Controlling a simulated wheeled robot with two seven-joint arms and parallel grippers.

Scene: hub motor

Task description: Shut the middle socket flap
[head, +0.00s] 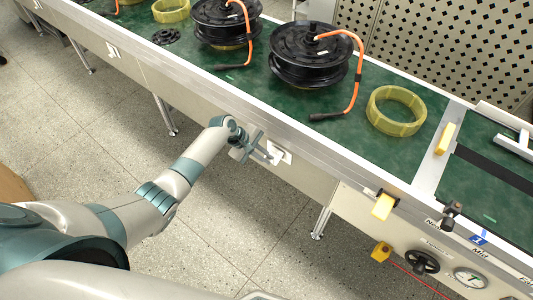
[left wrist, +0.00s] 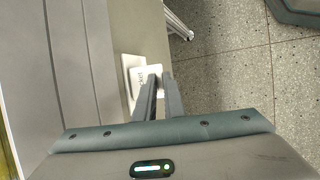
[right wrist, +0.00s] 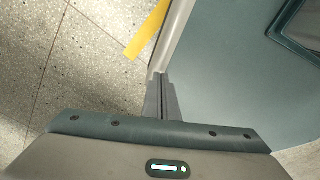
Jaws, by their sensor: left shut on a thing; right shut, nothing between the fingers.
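The middle socket (head: 285,157) is a white plate on the bench's front panel. In the left wrist view the white plate (left wrist: 131,64) shows just beyond my fingers. Its pale flap (left wrist: 140,78), with small dark lettering, stands out from the plate, and my fingertips meet it. My left gripper (head: 266,155) reaches the socket from the left; in its wrist view the fingers (left wrist: 160,76) are close together, shut on the flap. They hide part of it. My right gripper (right wrist: 160,77) is shut and empty, away from the bench, and is outside the head view.
Another white socket (head: 113,50) is farther left on the panel. On the green conveyor (head: 235,80) stand black hub motors (head: 310,55) with orange cables and a yellow ring (head: 396,110). The floor before the bench is clear.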

